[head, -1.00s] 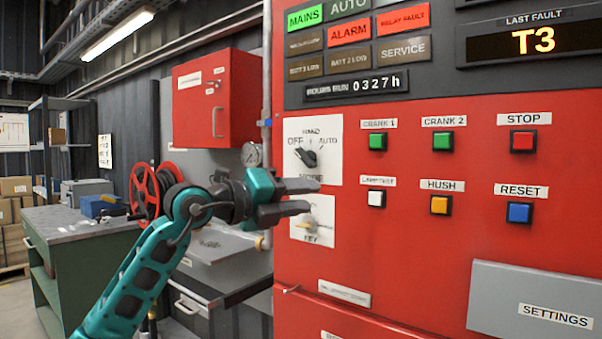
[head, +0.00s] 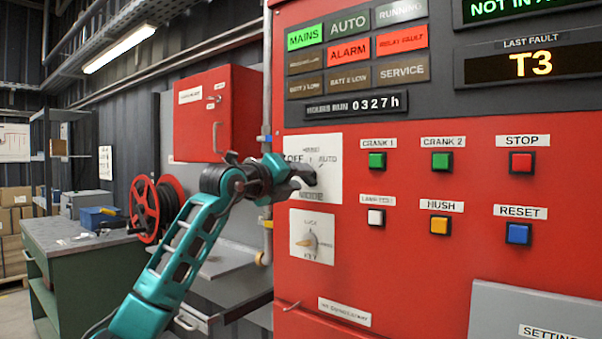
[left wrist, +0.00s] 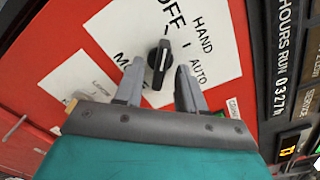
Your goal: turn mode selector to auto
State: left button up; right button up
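The mode selector is a black knob (left wrist: 159,64) on a white plate (head: 326,147) marked OFF, HAND and AUTO on the red panel. In the left wrist view its white pointer line is tilted slightly from the OFF mark towards HAND or OFF; I cannot tell exactly which. My left gripper (head: 305,177) is in front of the plate and hides the knob in the head view. In the left wrist view the open left gripper (left wrist: 160,85) has one finger on each side of the knob, with visible gaps. My right gripper is out of view.
A key switch (head: 309,243) sits on a plate below. Buttons including green CRANK 1 (head: 377,161) and white lamp test (head: 376,217) lie to the right. A red box (head: 205,115), hose reel (head: 145,208) and green bench (head: 80,262) stand left of the panel.

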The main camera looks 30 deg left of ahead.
pick_arm(q)
jog(key=shift+w+d, duration=0.1)
jog(key=shift+w, duration=0.65)
grip_shut()
